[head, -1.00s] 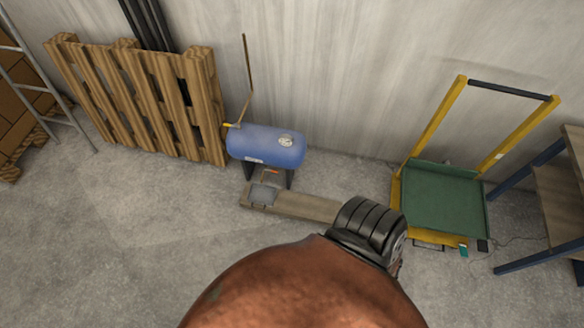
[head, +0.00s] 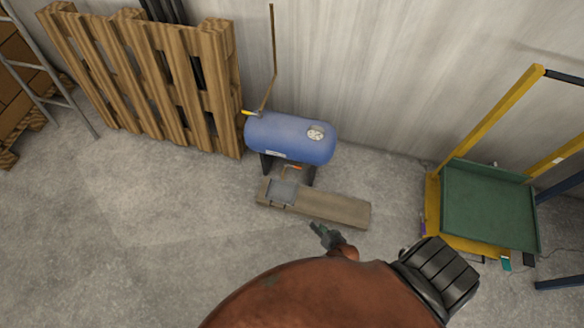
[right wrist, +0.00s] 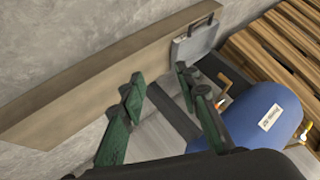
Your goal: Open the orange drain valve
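The blue tank (head: 290,138) stands on dark legs by the wall. A small orange valve handle (head: 294,166) shows under its belly, above the plank. In the right wrist view the blue tank (right wrist: 262,118) is at the right, and a small orange part (right wrist: 221,103) shows at its underside, partly behind my finger. My right gripper (head: 317,229) is in front of the plank, apart from the tank. In the right wrist view my right gripper (right wrist: 158,88) has its green fingers spread with nothing between them. My left gripper is not in view.
A yellow-handled valve (head: 250,113) and copper pipe are at the tank's left end. A pallet (head: 140,80) leans left; a green cart (head: 487,205) stands right.

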